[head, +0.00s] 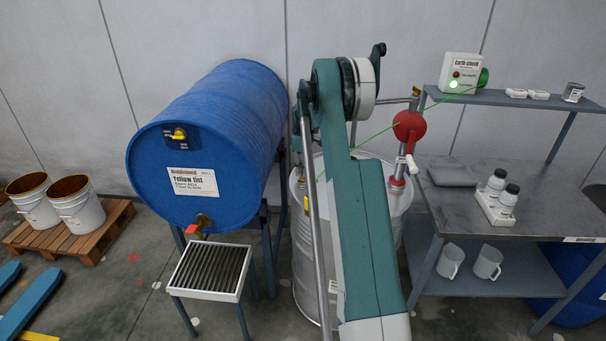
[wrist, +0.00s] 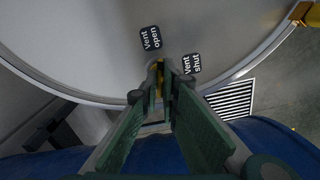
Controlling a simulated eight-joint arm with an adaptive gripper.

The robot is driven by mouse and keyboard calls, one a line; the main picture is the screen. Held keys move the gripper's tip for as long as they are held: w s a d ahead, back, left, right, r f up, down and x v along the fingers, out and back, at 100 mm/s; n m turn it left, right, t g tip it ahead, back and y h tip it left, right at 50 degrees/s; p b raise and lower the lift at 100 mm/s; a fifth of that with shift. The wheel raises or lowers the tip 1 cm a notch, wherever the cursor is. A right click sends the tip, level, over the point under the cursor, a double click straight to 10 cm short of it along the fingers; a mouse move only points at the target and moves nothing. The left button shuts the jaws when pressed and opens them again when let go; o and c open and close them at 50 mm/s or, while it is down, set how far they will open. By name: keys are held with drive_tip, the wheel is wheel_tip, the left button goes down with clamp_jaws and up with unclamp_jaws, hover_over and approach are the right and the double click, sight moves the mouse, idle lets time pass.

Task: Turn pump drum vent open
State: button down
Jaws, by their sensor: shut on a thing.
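The pump drum (head: 303,262) is a pale steel drum, largely hidden behind my arm in the head view. Its grey lid (wrist: 75,40) fills the upper wrist view. Two black labels lie on the lid: "Vent open" (wrist: 150,38) and "Vent shut" (wrist: 192,64). A small yellow vent handle (wrist: 160,78) shows as a narrow strip below and between them. My gripper (wrist: 163,70) is shut on this handle, its green fingers on both sides. The fingers hide most of the handle, so I cannot tell which label it points to. In the head view my arm hides the gripper.
A blue "Yellow tint" drum (head: 217,120) lies on a stand left of my arm, a slatted drip tray (head: 238,294) below its tap. A red hand pump (head: 409,126), a workbench (head: 450,207) and an "Earth check" box (head: 460,70) with a green cable stand right.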

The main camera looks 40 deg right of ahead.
drive_tip(key=shift+n, duration=1.5)
drive_tip(key=c, duration=2.6)
unclamp_jaws()
drive_tip(key=shift+r, duration=0.15)
wheel_tip(320, 180, up, 12)
drive_tip(key=shift+f, duration=0.1)
